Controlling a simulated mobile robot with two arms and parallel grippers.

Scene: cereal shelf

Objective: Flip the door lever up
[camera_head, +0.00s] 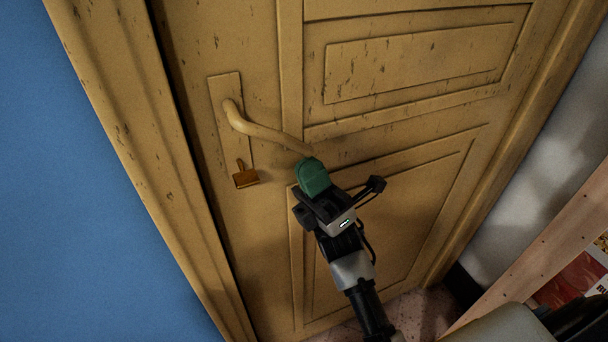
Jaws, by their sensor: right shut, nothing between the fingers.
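The door lever (264,132) is a tan curved handle on a narrow plate (226,92) at the left side of the yellowish wooden door (420,65). It runs right and slightly downward in the picture. My right gripper (312,174), with green fingertips, is shut with nothing held. Its tips are at the lever's free end and hide the very end of it. I cannot tell whether they touch it. My left gripper is not in view.
A small brass padlock or key piece (245,178) hangs below the lever on the plate. The door frame (130,130) and a blue wall (70,200) are at the left. A wooden shelf edge (540,255) stands at the lower right. A little floor (415,310) shows below.

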